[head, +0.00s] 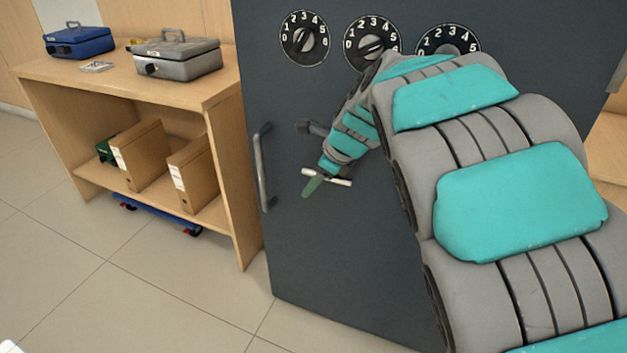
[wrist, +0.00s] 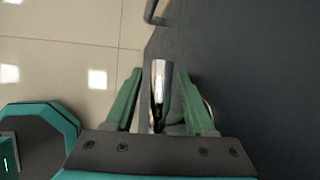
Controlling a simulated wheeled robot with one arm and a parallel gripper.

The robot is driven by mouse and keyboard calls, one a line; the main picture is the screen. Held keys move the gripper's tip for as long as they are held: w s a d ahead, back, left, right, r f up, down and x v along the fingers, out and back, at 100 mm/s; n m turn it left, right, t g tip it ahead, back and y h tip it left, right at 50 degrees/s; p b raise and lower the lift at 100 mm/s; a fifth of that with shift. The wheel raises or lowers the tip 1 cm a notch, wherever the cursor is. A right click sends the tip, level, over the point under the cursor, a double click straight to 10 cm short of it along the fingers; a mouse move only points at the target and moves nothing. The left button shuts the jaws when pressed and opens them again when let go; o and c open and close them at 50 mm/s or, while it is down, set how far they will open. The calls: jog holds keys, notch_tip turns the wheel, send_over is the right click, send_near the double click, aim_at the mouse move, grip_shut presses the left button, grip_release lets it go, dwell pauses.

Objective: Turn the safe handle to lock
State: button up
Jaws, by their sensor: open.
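The dark grey safe (head: 300,240) fills the middle of the head view. A light metal bar, which looks like the safe handle (head: 340,182), shows on its front beside my gripper (head: 316,180). My arm hides much of the safe door. In the wrist view the shiny chrome safe handle (wrist: 158,82) stands between the two green fingers of my gripper (wrist: 161,72). The fingers are apart, with a gap on each side of the handle. The handle's base is hidden behind the gripper body.
A vertical pull bar (head: 262,168) sticks out at the safe's left edge. Numbered dials (head: 304,38) line the top. A wooden shelf (head: 150,85) at left holds a blue cash box (head: 80,42), a grey cash box (head: 178,58) and files (head: 140,155). The floor in front is clear.

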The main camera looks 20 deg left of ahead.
jog(key=v, duration=0.7)
jog(key=shift+d+r, duration=0.15)
jog(key=shift+r, duration=0.1)
